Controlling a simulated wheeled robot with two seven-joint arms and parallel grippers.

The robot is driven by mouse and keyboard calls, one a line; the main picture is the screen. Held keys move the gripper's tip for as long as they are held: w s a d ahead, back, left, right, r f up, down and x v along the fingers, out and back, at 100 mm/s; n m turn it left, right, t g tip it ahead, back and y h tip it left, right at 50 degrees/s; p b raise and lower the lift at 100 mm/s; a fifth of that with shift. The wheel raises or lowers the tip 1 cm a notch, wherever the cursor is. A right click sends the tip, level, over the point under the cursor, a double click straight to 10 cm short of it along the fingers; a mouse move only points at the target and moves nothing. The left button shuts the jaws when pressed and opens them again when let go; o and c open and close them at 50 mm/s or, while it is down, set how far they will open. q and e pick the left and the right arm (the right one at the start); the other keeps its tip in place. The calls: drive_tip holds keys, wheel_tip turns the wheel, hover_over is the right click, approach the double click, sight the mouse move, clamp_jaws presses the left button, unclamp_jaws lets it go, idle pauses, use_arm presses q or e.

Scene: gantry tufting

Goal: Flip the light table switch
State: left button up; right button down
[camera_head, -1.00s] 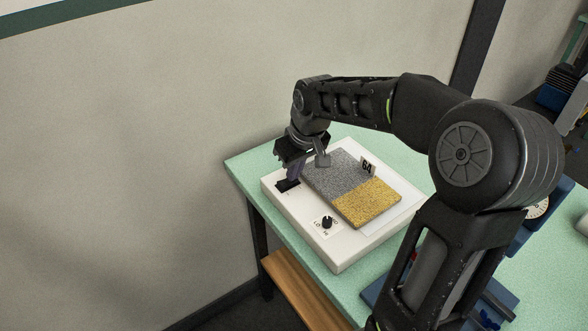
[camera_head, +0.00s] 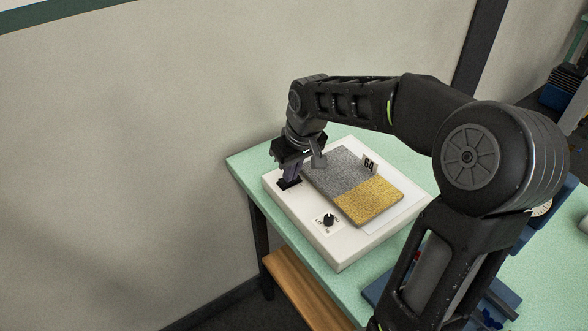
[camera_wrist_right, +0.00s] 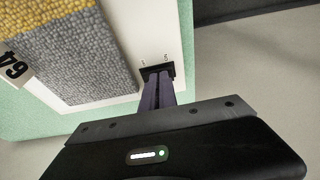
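The white light table (camera_head: 300,222) lies on the green bench top. Its black switch (camera_head: 284,186) sits at the left corner of its top face; in the right wrist view the switch (camera_wrist_right: 146,72) has small marks beside it. My right gripper (camera_head: 290,180) points down at the switch, and its dark fingers (camera_wrist_right: 157,80) are close together with their tips at the switch, covering part of it. I cannot tell whether the tips touch the switch or which way it is set. My left gripper is not in view.
A grey and yellow tufted sample (camera_head: 345,180) with a "64" tag (camera_head: 369,164) lies on the light table, beside my right gripper. A black knob (camera_head: 329,219) is nearer the front. The wall (camera_head: 150,150) stands close on the left.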

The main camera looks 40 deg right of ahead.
drive_tip(key=shift+w+r, duration=0.1)
